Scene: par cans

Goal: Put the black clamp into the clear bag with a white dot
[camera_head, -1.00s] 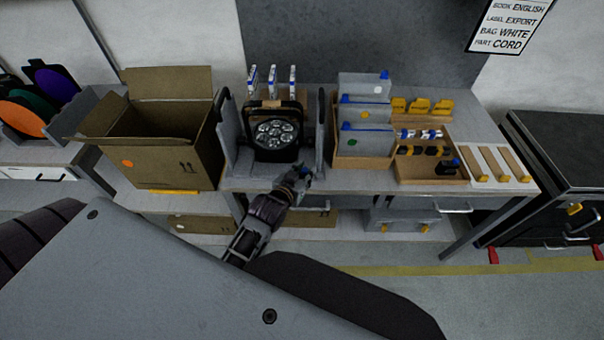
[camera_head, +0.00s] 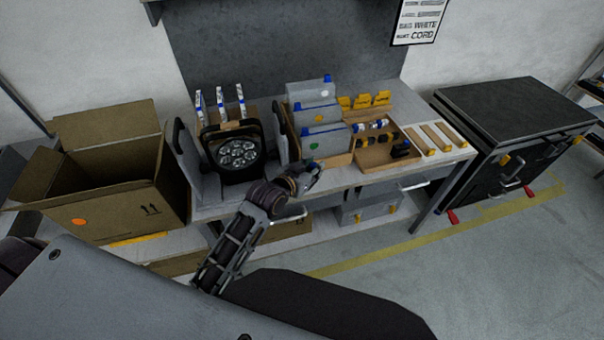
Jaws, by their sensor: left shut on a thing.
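Three clear bags with blue clips stand in a row in a wooden holder on the bench. The rear one has a white dot, and this white-dot bag (camera_head: 308,94) is partly covered by the bags in front. My right gripper is out of view.
A round lamp (camera_head: 238,153) stands left of the bags, and an open cardboard box (camera_head: 115,210) at the far left. Yellow-tipped strips (camera_head: 436,138) lie right of the tray. A black cabinet (camera_head: 515,115) stands at the right, with clear floor before it.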

